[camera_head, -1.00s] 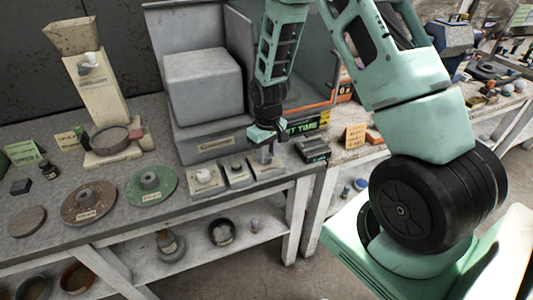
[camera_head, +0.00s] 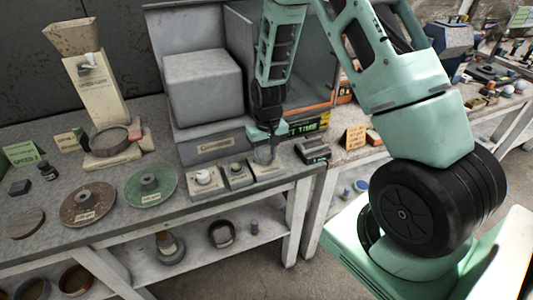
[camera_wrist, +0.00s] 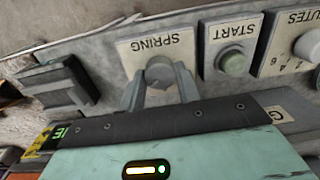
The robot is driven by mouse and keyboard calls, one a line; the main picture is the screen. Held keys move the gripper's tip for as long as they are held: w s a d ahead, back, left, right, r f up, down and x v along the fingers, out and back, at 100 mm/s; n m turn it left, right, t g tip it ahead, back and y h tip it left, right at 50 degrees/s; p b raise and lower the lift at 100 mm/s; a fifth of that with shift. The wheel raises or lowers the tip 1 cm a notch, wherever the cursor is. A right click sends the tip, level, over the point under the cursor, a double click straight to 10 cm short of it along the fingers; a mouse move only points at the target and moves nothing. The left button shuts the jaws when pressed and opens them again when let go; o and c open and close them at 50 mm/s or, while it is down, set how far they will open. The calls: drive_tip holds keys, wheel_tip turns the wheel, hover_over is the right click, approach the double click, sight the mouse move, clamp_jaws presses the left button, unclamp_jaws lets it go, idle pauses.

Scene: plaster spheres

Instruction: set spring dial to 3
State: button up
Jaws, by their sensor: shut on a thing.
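The spring dial (camera_wrist: 159,74) is a grey knob on a plate labelled "SPRING", seen upside down in the wrist view. My gripper (camera_wrist: 161,88) has its two grey fingers on either side of the knob and is shut on it. I cannot read any number or pointer on the spring dial.
Left of the spring plate in the head view are the START button (camera_head: 236,170) and the MINUTES dial (camera_head: 203,177). A dark block (camera_head: 313,151) sits close on the right. The grey machine (camera_head: 203,85) rises behind.

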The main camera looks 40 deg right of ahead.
sight(268, 156)
drive_tip(key=o, duration=1)
drive_tip(key=shift+r, duration=0.1)
drive_tip(key=r, duration=0.5)
drive_tip(key=r+b, duration=0.1)
drive_tip(key=r, duration=0.5)
drive_tip(key=r+b, duration=0.1)
drive_tip(key=r, duration=0.5)
drive_tip(key=shift+d+r, duration=0.15)
drive_tip(key=shift+d, duration=0.1)
